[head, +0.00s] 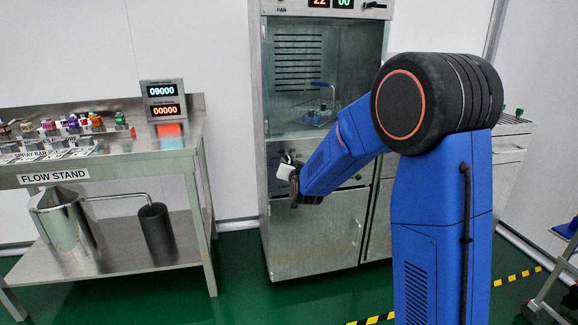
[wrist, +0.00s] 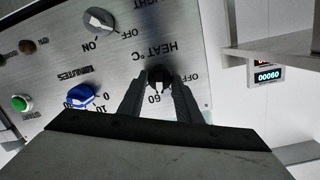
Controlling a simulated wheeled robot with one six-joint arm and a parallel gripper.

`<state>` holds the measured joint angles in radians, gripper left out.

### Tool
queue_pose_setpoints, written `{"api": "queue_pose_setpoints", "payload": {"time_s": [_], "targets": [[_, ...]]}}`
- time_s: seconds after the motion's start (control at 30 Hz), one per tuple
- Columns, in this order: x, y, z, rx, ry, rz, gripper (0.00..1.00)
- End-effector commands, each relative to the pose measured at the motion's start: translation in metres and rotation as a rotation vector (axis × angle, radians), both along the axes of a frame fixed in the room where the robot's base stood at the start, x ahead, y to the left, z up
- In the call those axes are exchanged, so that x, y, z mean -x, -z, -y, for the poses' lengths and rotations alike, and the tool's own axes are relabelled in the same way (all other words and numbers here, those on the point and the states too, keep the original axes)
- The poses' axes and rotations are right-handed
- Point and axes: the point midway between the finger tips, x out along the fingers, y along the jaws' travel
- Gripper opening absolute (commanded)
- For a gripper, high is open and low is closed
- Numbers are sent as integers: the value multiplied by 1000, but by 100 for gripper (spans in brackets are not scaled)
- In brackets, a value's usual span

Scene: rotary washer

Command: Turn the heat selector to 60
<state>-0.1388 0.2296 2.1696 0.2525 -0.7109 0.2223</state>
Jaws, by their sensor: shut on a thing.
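The heat selector (wrist: 158,75) is a black round knob with a white mark, on a metal panel labelled HEAT °C that appears upside down in the wrist view. The labels OFF and 60 are beside it; the 60 is just below it in this picture. My gripper (wrist: 159,90) is shut on the knob, one dark finger on each side. The fingers partly cover the dial, so exactly where the mark points is hard to tell. In the head view my gripper (head: 292,180) is at the washer cabinet's control panel (head: 354,181), and the knob is hidden.
Near the selector are a blue minutes knob (wrist: 80,95), a grey light knob (wrist: 98,21) and a green start button (wrist: 19,103). The washer's glass chamber (head: 300,85) is above the panel. The flow stand (head: 192,141) is to the left, with floor between.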

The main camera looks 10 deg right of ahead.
Motion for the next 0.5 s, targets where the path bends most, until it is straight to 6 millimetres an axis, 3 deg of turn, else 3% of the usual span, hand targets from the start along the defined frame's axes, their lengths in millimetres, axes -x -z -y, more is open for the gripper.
{"api": "queue_pose_setpoints", "payload": {"time_s": [0.5], "targets": [[0,0,2,-191,1,0,9]]}}
